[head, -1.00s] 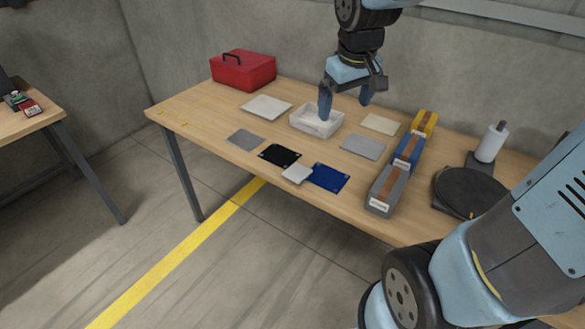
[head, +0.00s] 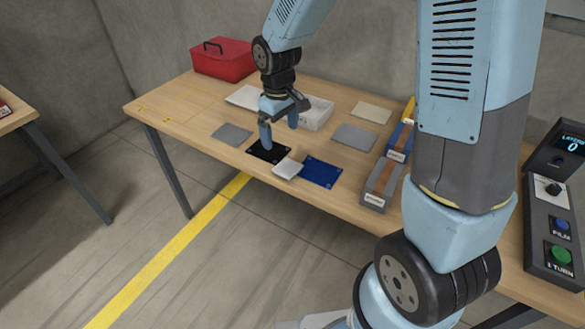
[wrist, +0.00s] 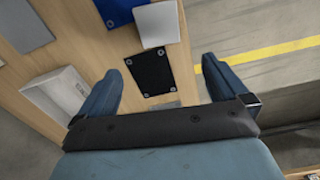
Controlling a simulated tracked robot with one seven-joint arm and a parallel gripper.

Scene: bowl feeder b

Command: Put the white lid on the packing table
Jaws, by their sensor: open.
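A small white square piece (head: 287,168), which looks like the white lid, lies flat at the table's front, between a black mat (head: 268,151) and a blue mat (head: 320,172). It also shows in the wrist view (wrist: 157,24), ahead of my fingertips. My gripper (head: 279,135) is open and empty, pointing down above the black mat, to the left of and behind the white piece. In the wrist view, my gripper's fingers (wrist: 168,64) are spread either side of the black mat. The wooden table (head: 165,110) carries these things; I cannot tell if it is the packing table.
A white open bin (head: 318,114) stands behind the gripper, with a pale flat plate (head: 243,96) left of it. A red toolbox (head: 222,60) stands at the back left. Another table (head: 18,112) stands at far left.

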